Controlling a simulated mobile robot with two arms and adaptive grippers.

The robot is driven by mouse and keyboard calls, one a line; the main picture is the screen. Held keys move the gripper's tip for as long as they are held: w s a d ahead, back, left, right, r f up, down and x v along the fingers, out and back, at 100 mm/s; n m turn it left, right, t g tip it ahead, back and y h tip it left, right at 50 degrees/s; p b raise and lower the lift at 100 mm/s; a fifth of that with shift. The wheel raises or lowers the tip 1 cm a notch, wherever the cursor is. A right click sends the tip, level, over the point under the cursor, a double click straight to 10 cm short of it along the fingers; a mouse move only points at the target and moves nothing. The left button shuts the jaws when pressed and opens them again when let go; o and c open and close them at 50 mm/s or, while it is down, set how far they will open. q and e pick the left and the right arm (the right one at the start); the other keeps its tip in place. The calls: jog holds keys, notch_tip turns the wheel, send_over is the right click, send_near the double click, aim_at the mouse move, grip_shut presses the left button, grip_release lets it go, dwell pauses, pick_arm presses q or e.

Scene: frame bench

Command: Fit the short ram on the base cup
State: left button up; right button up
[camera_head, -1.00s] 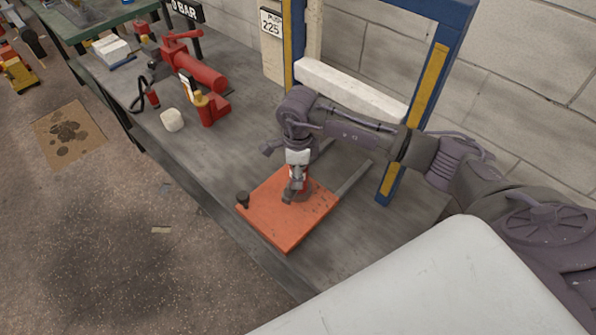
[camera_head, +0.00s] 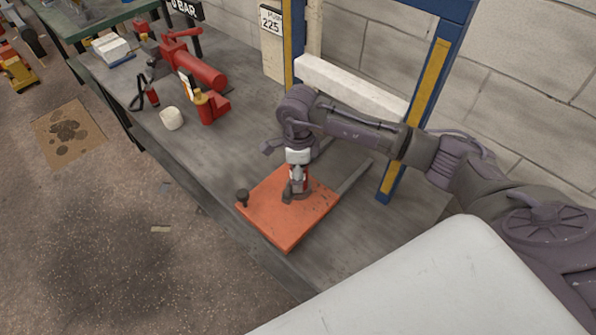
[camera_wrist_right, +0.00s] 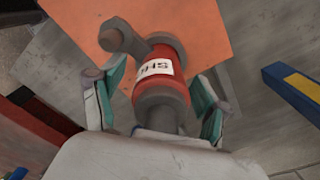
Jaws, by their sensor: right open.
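The short ram (camera_head: 299,184) is a small red cylinder with grey ends. It stands on the orange plate (camera_head: 268,222), and a grey stub sticks out of its side. In the right wrist view the ram (camera_wrist_right: 161,72) shows a white label with partly readable letters. My right gripper (camera_wrist_right: 158,88) is open, with its teal-padded fingers on either side of the ram and gaps visible. In the head view the right gripper (camera_head: 297,170) is above the ram, its fingers small and partly hidden. A dark cup-like piece (camera_head: 242,198) stands at the plate's left corner; I cannot tell if it is the base cup. My left gripper is not in view.
The blue and yellow press frame (camera_head: 427,85) with a white crossbar (camera_head: 350,88) rises behind the plate. A red pump (camera_head: 200,70), a red and yellow tool (camera_head: 207,103) and a white round block (camera_head: 172,118) stand farther left. The bench between is clear.

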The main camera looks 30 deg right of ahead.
notch_tip(320, 180, up, 12)
jog(key=shift+w+f, duration=0.1)
dwell(0.7)
